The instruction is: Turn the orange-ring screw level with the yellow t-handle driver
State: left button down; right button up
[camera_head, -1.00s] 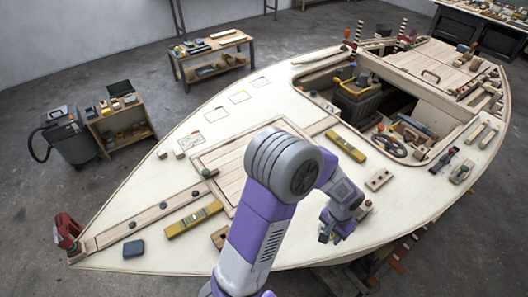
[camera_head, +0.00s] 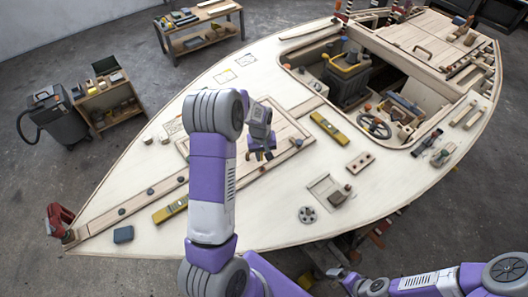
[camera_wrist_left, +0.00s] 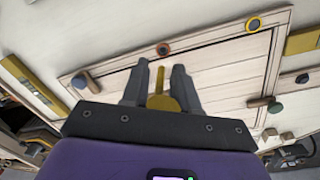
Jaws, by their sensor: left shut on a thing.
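My left gripper (camera_head: 262,153) is over the pale plank hatch panel in the hull's middle. In the left wrist view its fingers (camera_wrist_left: 160,76) are shut on the yellow t-handle driver (camera_wrist_left: 160,98), whose thin shaft points away between the fingertips. The orange-ring screw (camera_wrist_left: 163,48) shows just beyond the driver's tip, by the panel's edge; the tip looks apart from it, but I cannot tell the gap. I cannot make out this screw in the head view. My right arm is low at the right; its gripper (camera_head: 346,279) is small and unclear.
A yellow-ringed screw (camera_wrist_left: 254,23) sits farther right on the panel's edge. Yellow levels (camera_head: 328,128) (camera_head: 171,209), a grey disc (camera_head: 307,215) and a drilled block (camera_head: 361,163) lie on the deck. The cockpit opening (camera_head: 300,72) is behind.

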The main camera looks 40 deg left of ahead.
pick_arm(q)
notch_tip(320, 180, down, 6)
jog(key=b, duration=0.3)
jog(key=shift+r+b, duration=0.15)
jog(key=shift+b, duration=0.25)
jog(key=n, duration=0.2)
jog(key=w+n+p, duration=0.1)
jog(key=n, duration=0.4)
jog(key=shift+w+d+n+y, duration=0.3)
jog(key=shift+w+d, duration=0.1)
jog(key=shift+f, duration=0.65)
